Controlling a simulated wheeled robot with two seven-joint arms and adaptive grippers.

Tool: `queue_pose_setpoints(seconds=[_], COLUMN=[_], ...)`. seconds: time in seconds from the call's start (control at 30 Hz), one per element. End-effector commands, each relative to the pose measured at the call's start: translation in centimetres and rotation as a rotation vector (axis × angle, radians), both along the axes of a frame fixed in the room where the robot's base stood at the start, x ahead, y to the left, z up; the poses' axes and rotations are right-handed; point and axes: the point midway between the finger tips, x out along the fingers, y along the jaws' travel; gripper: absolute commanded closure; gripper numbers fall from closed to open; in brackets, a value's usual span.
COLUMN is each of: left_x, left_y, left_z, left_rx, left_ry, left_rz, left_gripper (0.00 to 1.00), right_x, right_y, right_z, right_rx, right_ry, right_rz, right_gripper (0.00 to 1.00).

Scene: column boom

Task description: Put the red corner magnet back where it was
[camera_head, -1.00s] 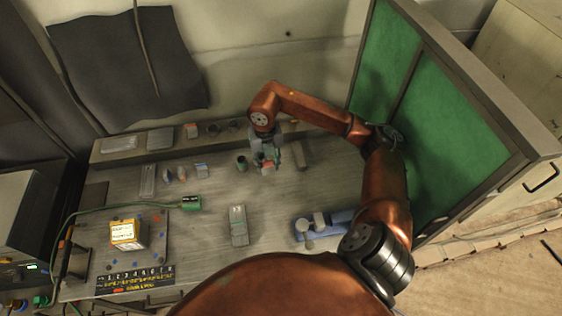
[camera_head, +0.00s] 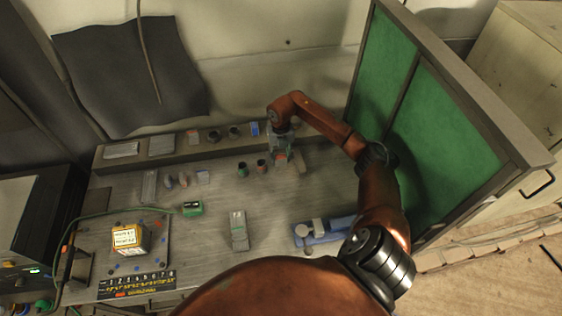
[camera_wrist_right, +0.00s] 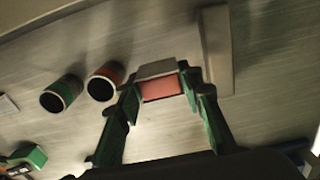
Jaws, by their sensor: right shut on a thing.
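The red corner magnet (camera_wrist_right: 160,88) shows in the right wrist view as a block with a red face and a grey top. My right gripper (camera_wrist_right: 158,100) is shut on it, with a green finger on either side. In the head view my right gripper (camera_head: 281,155) is near the back of the workbench, and the red magnet shows small at its tips. I cannot tell whether the magnet touches the bench surface. My left gripper is not in view.
Two cups, one green-rimmed (camera_wrist_right: 62,93) and one red-rimmed (camera_wrist_right: 105,80), stand just left of the gripper. A grey bar (camera_wrist_right: 216,50) lies close on its right. A raised shelf (camera_head: 220,145) runs behind. A green-panelled screen (camera_head: 440,110) stands at right.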

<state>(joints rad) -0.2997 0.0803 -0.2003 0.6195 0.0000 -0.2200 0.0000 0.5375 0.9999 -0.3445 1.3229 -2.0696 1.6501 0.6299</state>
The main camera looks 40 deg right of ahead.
Motion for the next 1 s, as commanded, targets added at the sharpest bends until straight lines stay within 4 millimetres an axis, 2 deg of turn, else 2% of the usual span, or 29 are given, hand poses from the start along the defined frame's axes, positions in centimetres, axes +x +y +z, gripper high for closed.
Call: queue_pose_setpoints(seconds=[0.3,0.67,0.7,0.93,1.0], left_x=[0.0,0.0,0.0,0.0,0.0], left_y=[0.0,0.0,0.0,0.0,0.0], left_z=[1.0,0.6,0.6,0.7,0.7], left_rx=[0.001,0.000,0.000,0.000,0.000], left_ry=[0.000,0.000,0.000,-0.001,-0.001], left_rz=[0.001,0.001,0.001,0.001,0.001], left_gripper=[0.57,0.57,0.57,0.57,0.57], right_x=[0.2,0.3,0.2,0.2,0.2], right_y=[-0.3,-0.4,-0.4,-0.4,-0.4], right_z=[-3.3,-3.9,-4.0,-3.9,-3.9], right_rx=[0.004,0.000,0.000,0.000,0.000], right_ry=[0.000,-0.001,0.000,0.000,0.000], right_rz=[0.000,0.001,0.001,0.001,0.001], right_gripper=[1.00,1.00,0.65,0.49,0.48])
